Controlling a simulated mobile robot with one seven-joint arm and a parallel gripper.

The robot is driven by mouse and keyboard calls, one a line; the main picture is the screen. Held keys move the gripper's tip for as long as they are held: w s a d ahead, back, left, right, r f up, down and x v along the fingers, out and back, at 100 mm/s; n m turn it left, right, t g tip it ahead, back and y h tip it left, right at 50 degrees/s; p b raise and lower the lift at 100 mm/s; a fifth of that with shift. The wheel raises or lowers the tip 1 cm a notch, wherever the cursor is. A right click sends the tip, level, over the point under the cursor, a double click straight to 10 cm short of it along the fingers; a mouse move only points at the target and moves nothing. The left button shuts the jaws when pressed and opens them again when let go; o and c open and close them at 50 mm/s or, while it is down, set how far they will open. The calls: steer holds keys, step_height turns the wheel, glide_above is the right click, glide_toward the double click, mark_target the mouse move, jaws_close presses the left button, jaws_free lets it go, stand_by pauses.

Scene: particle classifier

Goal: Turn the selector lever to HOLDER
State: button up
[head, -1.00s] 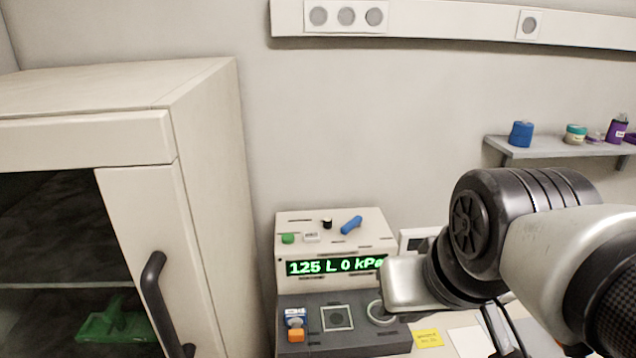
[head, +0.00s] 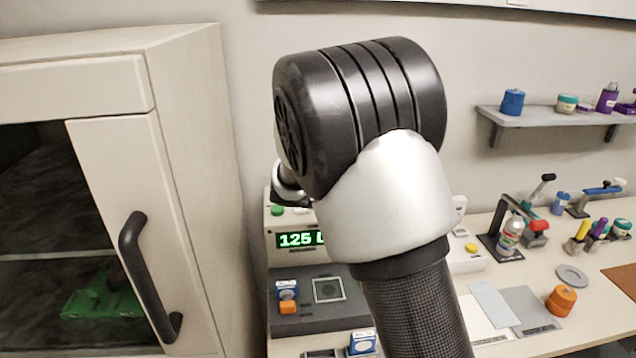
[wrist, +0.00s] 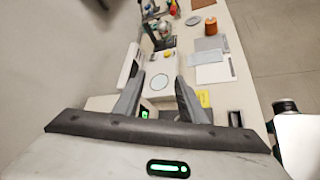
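The particle classifier (head: 283,254) is a pale box with a green-lit display (head: 297,240) reading "125 L", the rest covered by my arm. Its grey lower deck (head: 305,321) stands in front. The blue selector lever on its top is hidden behind my arm in the head view, and I cannot pick it out in the wrist view. A green button (head: 277,210) shows on the top left. My gripper (wrist: 163,82) shows in the wrist view with its two grey fingers spread apart and nothing between them. It is over the classifier, with part of the green display (wrist: 144,114) near the left finger.
A tall cabinet (head: 185,150) with a dark handle (head: 143,270) stands close on the left. A shelf (head: 545,117) hangs on the wall at right. The bench to the right holds a clamp stand with a bottle (head: 510,235), an orange jar (head: 562,299) and flat sheets.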

steer(key=w+a+f+n+t, duration=0.3)
steer(key=w+a+n, duration=0.1)
steer(key=w+a+f+n+t+b, duration=0.1)
steer(key=w+a+f+n+t, duration=0.1)
steer(key=w+a+f+n, duration=0.1)
steer(key=w+a+f+n+t, duration=0.3)
steer(key=w+a+f+n, duration=0.1)
steer(key=w+a+n, duration=0.1)
steer(key=shift+w+a+t+h, duration=0.15)
steer(key=shift+w+a+h, duration=0.1)
steer(key=shift+a, duration=0.2)
steer(key=shift+w+a+t+h, duration=0.15)
steer(key=shift+w+a, duration=0.05)
steer(key=shift+a, duration=0.2)
steer(key=x, duration=0.7)
steer(key=shift+w, duration=0.15)
steer(key=shift+c, duration=0.3)
jaws_close()
